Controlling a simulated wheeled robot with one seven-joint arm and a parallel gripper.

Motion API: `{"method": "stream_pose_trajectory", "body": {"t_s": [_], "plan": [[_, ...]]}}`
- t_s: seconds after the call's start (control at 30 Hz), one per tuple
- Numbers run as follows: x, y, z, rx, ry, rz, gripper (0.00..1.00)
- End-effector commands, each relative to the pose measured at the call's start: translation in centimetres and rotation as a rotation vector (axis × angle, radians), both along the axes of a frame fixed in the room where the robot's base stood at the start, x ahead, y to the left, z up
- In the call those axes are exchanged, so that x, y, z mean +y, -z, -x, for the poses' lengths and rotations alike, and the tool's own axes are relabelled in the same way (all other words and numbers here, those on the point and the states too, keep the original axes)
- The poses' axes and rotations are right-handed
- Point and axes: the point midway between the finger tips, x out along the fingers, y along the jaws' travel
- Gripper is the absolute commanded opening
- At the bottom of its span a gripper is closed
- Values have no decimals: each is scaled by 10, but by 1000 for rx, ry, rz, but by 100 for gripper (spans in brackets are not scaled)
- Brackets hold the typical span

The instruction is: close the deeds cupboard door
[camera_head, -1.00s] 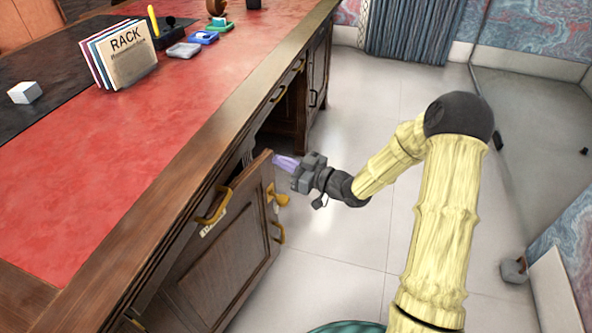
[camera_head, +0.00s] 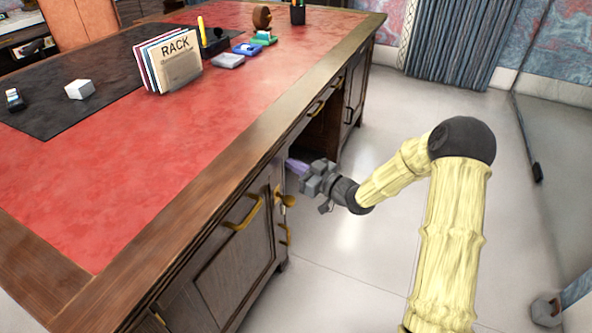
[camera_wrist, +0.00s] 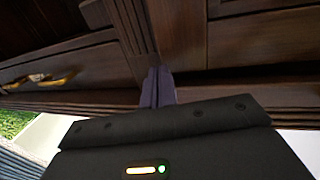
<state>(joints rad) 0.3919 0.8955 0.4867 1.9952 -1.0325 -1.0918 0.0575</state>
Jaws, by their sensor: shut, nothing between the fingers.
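The deeds cupboard door (camera_head: 235,280) is a dark wood panel at the near end of the desk front, with brass fittings (camera_head: 286,201) by its free edge. It looks almost flush with the desk front; I cannot tell whether a small gap is left. My gripper (camera_head: 293,167) is shut and empty, its purple fingers beside the upper free corner of the door. Whether they touch it is unclear. In the wrist view the shut fingers (camera_wrist: 157,88) point at dark wood moulding.
The desk (camera_head: 150,230) has a red leather top with a letter rack (camera_head: 172,60) and small items. An open kneehole lies just beyond my gripper, then another cupboard (camera_head: 355,90).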

Motion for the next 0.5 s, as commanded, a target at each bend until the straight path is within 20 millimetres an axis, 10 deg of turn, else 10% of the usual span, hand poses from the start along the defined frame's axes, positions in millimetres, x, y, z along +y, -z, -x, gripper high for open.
{"method": "stream_pose_trajectory", "body": {"t_s": [0.5], "plan": [[-11, -1, 4, 1, -1, -1, 0]]}}
